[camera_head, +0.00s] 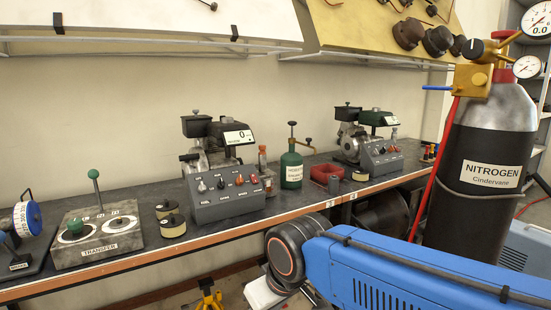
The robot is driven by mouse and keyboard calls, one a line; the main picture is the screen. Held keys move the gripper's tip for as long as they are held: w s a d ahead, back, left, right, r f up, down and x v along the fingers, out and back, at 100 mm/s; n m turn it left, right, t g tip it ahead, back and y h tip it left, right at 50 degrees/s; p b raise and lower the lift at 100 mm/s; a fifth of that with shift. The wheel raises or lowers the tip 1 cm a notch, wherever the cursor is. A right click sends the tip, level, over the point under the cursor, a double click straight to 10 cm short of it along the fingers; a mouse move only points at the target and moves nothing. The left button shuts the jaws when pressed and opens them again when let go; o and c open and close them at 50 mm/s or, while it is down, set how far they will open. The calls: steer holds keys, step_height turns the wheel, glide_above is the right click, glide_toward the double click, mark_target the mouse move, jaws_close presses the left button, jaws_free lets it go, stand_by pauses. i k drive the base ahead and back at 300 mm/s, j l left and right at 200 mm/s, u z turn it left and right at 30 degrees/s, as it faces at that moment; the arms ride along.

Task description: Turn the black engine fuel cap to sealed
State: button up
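Two small grey engine-like machines stand on the bench, one left of centre (222,140) and one further right (362,143). My gripper is out of view. Only my blue arm link and its black joint show at the lower right, in front of the bench.
The long dark bench (135,193) also holds grey control boxes (229,200), a green bottle (291,170), a red tray (325,172) and a TRANSFER panel (97,236). A large nitrogen cylinder (490,140) with a red hose (434,172) stands at right. Shelves hang above.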

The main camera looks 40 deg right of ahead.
mark_target(226, 119)
steer(key=z, duration=0.5)
steer(key=i+j+z, duration=0.1)
steer(key=j, duration=0.2)
steer(key=i+j+z, duration=0.15)
steer(key=i+j, duration=0.1)
steer(key=j, duration=0.05)
